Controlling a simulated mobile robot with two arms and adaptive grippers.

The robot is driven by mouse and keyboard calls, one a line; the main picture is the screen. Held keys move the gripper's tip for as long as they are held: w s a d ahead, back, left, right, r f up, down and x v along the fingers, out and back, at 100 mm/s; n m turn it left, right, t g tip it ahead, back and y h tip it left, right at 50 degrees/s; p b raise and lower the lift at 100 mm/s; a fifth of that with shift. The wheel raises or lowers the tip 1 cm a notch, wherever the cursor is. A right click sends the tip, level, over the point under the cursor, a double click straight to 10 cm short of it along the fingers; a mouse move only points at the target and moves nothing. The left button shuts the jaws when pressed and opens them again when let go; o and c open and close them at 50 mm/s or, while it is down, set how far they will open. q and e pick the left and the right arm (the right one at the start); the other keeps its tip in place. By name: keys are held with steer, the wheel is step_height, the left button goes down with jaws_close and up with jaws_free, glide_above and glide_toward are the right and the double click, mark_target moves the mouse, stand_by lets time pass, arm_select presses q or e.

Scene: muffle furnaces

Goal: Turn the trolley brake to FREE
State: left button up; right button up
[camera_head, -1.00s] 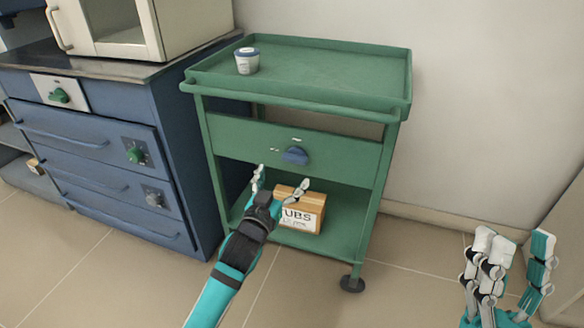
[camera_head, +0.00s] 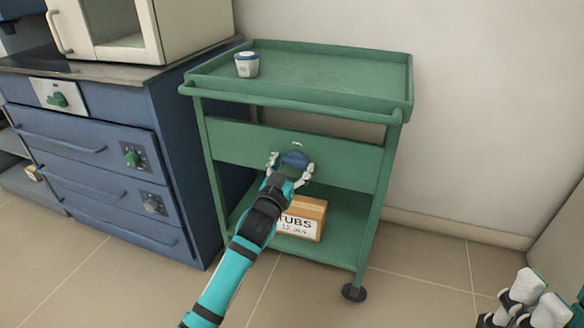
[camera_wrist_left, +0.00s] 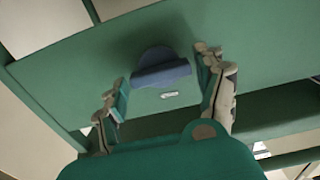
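The green trolley (camera_head: 230,140) stands against the wall. A blue brake knob (camera_head: 294,159) sits on its front panel, with a small white label (camera_head: 297,143) above it too small to read. My left gripper (camera_head: 291,168) is open at the knob, one finger on each side. In the left wrist view the knob (camera_wrist_left: 160,68) lies between the spread fingers (camera_wrist_left: 162,80), with visible gaps on both sides. My right gripper (camera_head: 545,296) is at the lower right corner, partly cut off, its fingers apart and empty.
A cardboard box marked TUBS (camera_head: 302,218) is on the lower shelf, partly behind my left arm. A blue cabinet (camera_head: 180,150) bearing a cream furnace (camera_head: 180,25) stands close on the left.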

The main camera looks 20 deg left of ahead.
arm_select(q)
steer(key=c, duration=0.7)
steer(key=shift+c, duration=0.2)
